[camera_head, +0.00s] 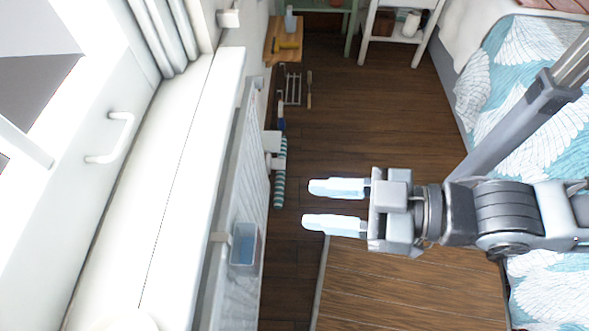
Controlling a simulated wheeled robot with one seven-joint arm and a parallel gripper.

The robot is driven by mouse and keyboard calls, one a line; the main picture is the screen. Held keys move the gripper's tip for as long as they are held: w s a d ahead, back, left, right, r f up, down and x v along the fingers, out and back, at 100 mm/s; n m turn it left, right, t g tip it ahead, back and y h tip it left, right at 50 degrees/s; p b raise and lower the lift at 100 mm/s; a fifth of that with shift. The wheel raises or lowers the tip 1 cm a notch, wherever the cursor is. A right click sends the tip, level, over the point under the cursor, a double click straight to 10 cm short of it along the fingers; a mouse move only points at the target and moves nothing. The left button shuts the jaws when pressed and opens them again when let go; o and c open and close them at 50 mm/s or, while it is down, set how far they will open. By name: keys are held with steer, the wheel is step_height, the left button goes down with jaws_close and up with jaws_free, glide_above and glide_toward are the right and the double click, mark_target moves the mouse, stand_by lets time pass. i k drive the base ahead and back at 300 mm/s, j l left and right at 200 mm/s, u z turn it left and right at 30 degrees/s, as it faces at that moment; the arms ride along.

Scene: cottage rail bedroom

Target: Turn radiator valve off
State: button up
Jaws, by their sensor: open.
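The white radiator (247,165) runs along the wall below the window sill at the left, seen steeply from above. A small white fitting (272,145) juts out from its room side; I cannot tell whether this is the valve. No valve can be clearly made out. My gripper (308,204) is in the middle of the view, with its two pale fingers apart and pointing left toward the radiator. Nothing is between the fingers. A gap of dark floor shows between the fingertips and the radiator.
A teal-and-white striped roll (280,174) hangs beside the radiator. A blue-grey container (244,249) hangs on its near part. A wooden shelf (272,53) and white shelf unit (405,30) stand farther back. The bed (490,85) is right; the floor (365,115) between is clear.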

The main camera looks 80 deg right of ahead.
mark_target(275, 164)
steer(key=k+j+z, duration=0.15)
steer(key=j+z, duration=0.15)
steer(key=j, duration=0.2)
steer(key=k+j+z, duration=0.3)
steer(key=j, duration=0.2)
steer(key=k+j+z, duration=0.15)
steer(key=j+z, duration=0.15)
steer(key=j, duration=0.15)
steer(key=k+j+z, duration=0.55)
steer(key=k+z, duration=0.25)
steer(key=i+z, duration=0.15)
steer(key=i, duration=0.75)
steer(key=i+z, duration=0.15)
steer(key=i, duration=0.75)
